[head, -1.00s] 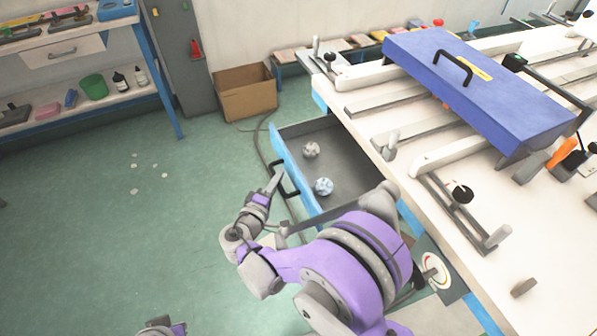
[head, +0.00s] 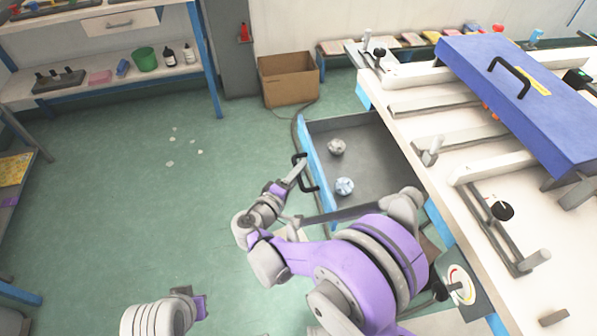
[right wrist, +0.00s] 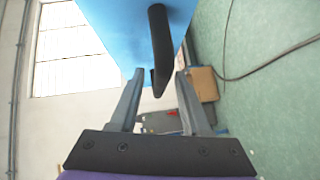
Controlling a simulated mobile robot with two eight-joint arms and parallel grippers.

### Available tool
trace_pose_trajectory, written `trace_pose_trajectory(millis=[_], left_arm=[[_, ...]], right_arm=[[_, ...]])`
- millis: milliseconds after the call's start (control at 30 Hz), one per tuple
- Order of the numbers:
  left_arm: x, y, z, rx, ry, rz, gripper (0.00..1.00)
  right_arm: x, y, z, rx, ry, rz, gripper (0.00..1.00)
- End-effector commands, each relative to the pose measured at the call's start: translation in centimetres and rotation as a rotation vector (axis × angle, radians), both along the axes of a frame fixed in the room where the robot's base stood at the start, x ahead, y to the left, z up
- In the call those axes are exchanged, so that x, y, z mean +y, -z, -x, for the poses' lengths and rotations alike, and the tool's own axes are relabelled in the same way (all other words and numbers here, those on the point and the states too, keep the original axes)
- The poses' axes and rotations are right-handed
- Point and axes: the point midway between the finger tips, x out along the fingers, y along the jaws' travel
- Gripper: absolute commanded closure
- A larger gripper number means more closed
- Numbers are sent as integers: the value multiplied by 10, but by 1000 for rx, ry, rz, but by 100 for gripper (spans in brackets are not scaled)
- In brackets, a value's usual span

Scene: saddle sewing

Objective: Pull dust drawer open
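The dust drawer (head: 365,128) stands pulled out of the table's side, with a blue front and grey inside. Its black handle (head: 301,163) is on the front face; it also shows in the right wrist view (right wrist: 160,50), against the blue front. My right gripper (head: 298,172) is at the handle. In the right wrist view its two fingers (right wrist: 160,75) are apart, one on each side of the handle, with narrow gaps. My left wrist (head: 165,315) shows at the bottom left of the head view; its fingers cannot be made out.
Two crumpled balls, one grey (head: 336,147) and one pale blue (head: 344,187), lie in the drawer. A cardboard box (head: 288,82) stands behind it on the floor. The white table (head: 440,95) carries a blue lid-like panel (head: 525,90). The green floor to the left is clear except for small scraps.

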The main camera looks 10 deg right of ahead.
Motion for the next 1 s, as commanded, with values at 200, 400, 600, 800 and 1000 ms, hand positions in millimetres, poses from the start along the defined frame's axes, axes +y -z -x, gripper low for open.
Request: trace_pose_trajectory(millis=[200,400,600,800,1000], left_arm=[[0,0,0,0,0,0,100],[0,-2,0,-1,0,0,100],[0,-6,0,-2,0,0,100],[0,-9,0,-3,0,0,100],[0,-9,0,-3,0,0,100]], right_arm=[[0,0,0,-1,0,1,53],[13,-4,14,-1,-4,0,53],[39,-10,45,0,-5,-1,53],[60,-14,71,0,-3,-1,53],[68,-16,82,0,-1,0,53]])
